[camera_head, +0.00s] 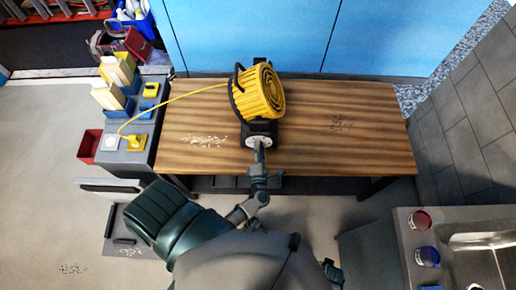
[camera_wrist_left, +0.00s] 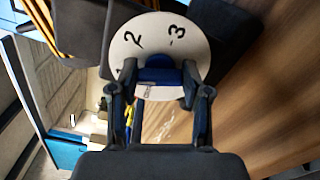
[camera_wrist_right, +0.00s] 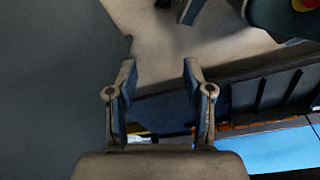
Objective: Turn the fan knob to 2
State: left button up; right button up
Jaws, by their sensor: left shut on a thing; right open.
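A yellow fan (camera_head: 262,92) with a black handle and base stands on the wooden table. Its round white dial (camera_head: 263,141) is on the side facing me. In the left wrist view the dial (camera_wrist_left: 160,28) shows a 2 at upper left and a 3 at upper right; another mark at the left is partly hidden. My left gripper (camera_wrist_left: 158,84) is shut on the blue knob (camera_wrist_left: 160,74) at the dial's middle. Where the knob points cannot be told. My right gripper (camera_wrist_right: 159,84) is open and empty, away from the fan.
A red bin (camera_head: 89,146) stands beside that unit. Debris patches lie on the table (camera_head: 338,124). A sink counter (camera_head: 408,240) is at lower right.

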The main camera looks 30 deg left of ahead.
pick_arm(q)
jog(key=m+p, duration=0.1)
jog(key=m, duration=0.1)
jog(key=m+p, duration=0.1)
jog(key=shift+s+d+f+m, duration=0.1)
jog(key=shift+d+f+m, duration=0.05)
jog(key=shift+m, duration=0.25)
jog(key=m+p, duration=0.2)
jog(key=m, duration=0.2)
jog(key=shift+f, duration=0.15)
jog(key=shift+f+m+p, duration=0.15)
jog(key=shift+m+p, duration=0.5)
jog(key=shift+m, duration=0.45)
pick_arm(e)
jog(key=s+d+f, duration=0.2)
jog(key=s+f, duration=0.6)
jog(key=s, duration=0.4)
jog(key=shift+d+f+g, duration=0.15)
jog(key=shift+g, duration=0.15)
pick_arm(q)
jog(key=shift+s, duration=0.1)
pick_arm(e)
jog(key=shift+s, duration=0.15)
pick_arm(q)
jog(key=o, duration=1)
jog(key=shift+c, duration=0.2)
jog(key=shift+o, duration=1)
